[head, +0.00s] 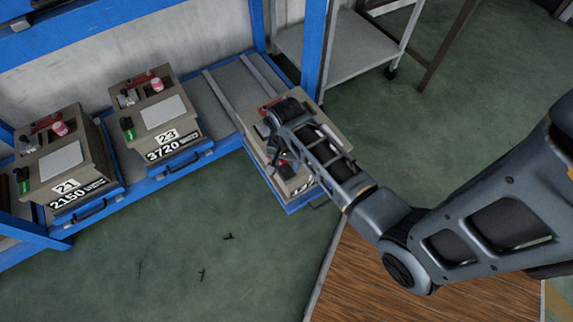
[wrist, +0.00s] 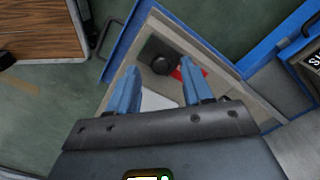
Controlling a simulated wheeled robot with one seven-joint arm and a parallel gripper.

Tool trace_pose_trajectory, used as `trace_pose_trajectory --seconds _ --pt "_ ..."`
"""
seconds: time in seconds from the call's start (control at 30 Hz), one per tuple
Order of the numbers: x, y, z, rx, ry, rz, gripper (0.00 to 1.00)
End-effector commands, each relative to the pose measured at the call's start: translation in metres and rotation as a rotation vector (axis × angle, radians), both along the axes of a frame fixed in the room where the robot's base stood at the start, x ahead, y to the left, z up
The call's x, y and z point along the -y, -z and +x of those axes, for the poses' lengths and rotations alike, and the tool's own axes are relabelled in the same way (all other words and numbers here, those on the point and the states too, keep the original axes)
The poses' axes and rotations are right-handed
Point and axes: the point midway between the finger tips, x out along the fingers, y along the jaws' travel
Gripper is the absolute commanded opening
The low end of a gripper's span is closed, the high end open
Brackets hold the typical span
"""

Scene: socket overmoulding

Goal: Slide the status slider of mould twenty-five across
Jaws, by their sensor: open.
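A beige mould box (head: 256,140) sits on a pulled-out blue tray (head: 292,208) at the right end of the rack. Its number plate is mostly hidden by my arm, so I cannot read twenty-five. My gripper (head: 281,152) is over this box, and its black body hides much of the top. In the wrist view, my gripper (wrist: 158,88) has its two blue fingers apart with nothing held between them. Beyond the fingertips are a red part (wrist: 190,73), perhaps the slider, and a black round knob (wrist: 161,64). A pale plate (wrist: 158,100) shows between the fingers. I cannot tell whether the fingers touch anything.
Mould 23 (head: 155,115) and mould 21 (head: 62,160) stand on the rack to the left. A blue rack post (head: 313,45) rises behind the pulled-out box. A grey shelf cart (head: 350,45) stands behind it. A wooden surface (head: 380,280) lies in front; green floor is open at left.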

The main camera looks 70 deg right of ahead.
Motion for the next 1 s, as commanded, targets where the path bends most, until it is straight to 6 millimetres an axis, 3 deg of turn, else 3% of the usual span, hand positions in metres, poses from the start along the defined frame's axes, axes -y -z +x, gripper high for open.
trace_pose_trajectory --seconds 0.13,0.43,0.9,1.0 --pt "0.0004 0.0112 0.0 0.0 0.0 0.0 0.5" --pt "0.0002 0.0125 0.0 0.001 0.0 -0.001 0.5" --pt "0.0001 0.0124 0.0 0.001 0.0 -0.001 0.05" --pt "0.0001 0.0124 0.0 0.001 0.0 -0.001 0.0"
